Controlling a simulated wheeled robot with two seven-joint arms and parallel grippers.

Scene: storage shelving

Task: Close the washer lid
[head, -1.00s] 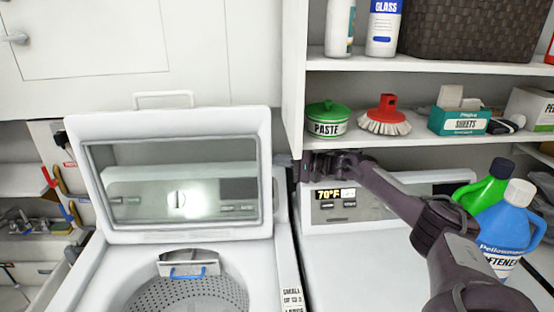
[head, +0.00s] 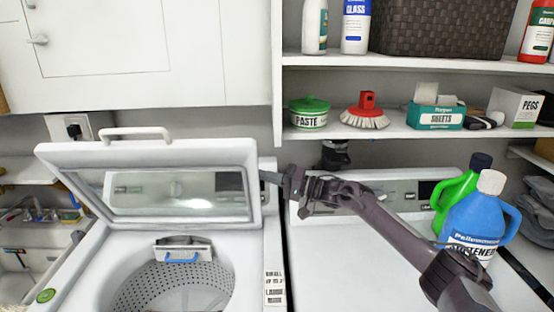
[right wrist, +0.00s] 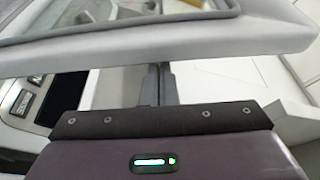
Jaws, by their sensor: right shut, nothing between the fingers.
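The washer lid (head: 245,160) is a white frame with a glass window and a handle on its top edge. It stands part open, tilted forward over the washer (head: 90,285), whose perforated drum shows below. My right gripper (head: 268,178) is at the lid's right edge, its fingertips partly hidden there. In the right wrist view the shut, empty fingers (right wrist: 160,82) point towards the lid (right wrist: 190,42), which crosses in front of their tips. I cannot tell whether they touch it. My left gripper is out of view.
A second white machine (head: 330,275) stands at the right, with a blue softener bottle (head: 475,220) and a green bottle (head: 455,190) on it. A shelf (head: 385,130) above holds a paste tub, a brush and boxes. White cabinets (head: 190,50) hang behind the lid.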

